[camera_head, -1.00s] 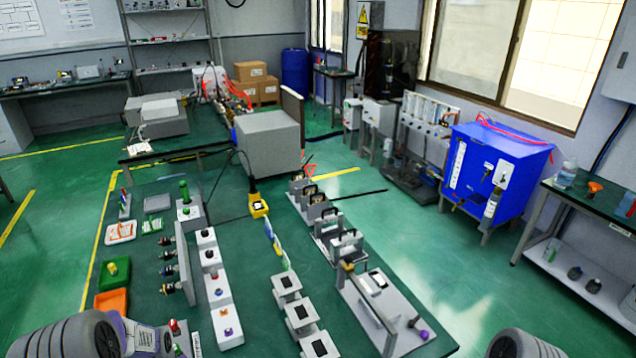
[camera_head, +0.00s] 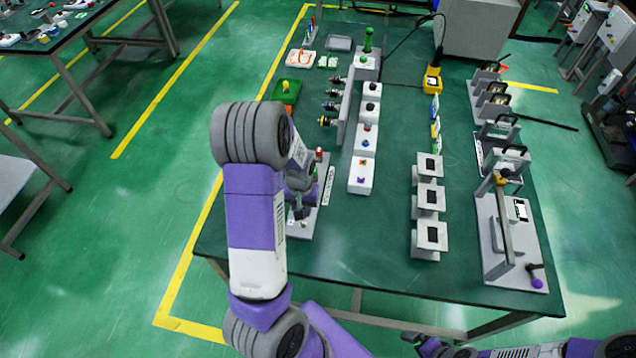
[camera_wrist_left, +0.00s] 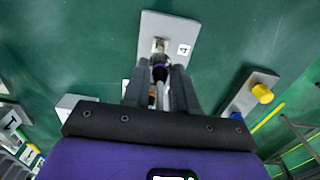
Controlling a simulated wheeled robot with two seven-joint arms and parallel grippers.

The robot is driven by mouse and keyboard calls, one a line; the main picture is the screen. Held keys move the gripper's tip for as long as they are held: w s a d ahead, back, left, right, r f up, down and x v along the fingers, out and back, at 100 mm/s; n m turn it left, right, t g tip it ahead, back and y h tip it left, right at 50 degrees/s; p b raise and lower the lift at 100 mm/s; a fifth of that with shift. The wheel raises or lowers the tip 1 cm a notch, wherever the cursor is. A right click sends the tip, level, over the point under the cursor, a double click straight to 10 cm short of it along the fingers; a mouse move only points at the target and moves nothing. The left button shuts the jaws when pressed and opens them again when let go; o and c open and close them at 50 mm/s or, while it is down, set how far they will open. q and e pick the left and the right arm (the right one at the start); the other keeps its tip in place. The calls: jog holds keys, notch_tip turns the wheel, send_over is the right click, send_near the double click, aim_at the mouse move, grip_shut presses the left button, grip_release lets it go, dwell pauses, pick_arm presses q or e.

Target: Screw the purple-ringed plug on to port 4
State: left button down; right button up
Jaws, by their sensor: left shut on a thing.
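In the left wrist view my left gripper (camera_wrist_left: 160,84) is shut on a dark plug with a purple ring (camera_wrist_left: 160,68). The plug's far end is at a metallic port (camera_wrist_left: 159,45) on a light grey plate (camera_wrist_left: 178,25). A small white label (camera_wrist_left: 184,49) is beside the port; its mark is too small to read surely. I cannot tell whether plug and port are touching or engaged. In the head view my left gripper (camera_head: 299,205) is over a grey panel (camera_head: 304,228) near the table's front left, and the plug is hidden. My right gripper (camera_head: 430,346) is low at the bottom edge, its fingers unclear.
In the head view, an upright panel with several connectors (camera_head: 346,108) and a row of white switch boxes (camera_head: 362,174) stand beyond my left gripper. Grey stands (camera_head: 431,238) and a lever fixture (camera_head: 520,262) are to the right. A yellow knob (camera_wrist_left: 262,93) shows in the wrist view.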

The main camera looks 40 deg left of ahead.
aim_at(303, 222)
pick_arm(q)
jog(key=shift+f+b, duration=1.45)
jog(key=shift+f, duration=0.6)
jog(key=shift+f+b, duration=0.35)
jog(key=shift+f, duration=0.15)
dwell(0.5)
jog(key=c, duration=0.8)
grip_release()
notch_tip(303, 222, up, 8)
jog(key=shift+f+p, duration=0.2)
jog(key=shift+p, duration=0.8)
jog(key=shift+f, duration=0.1)
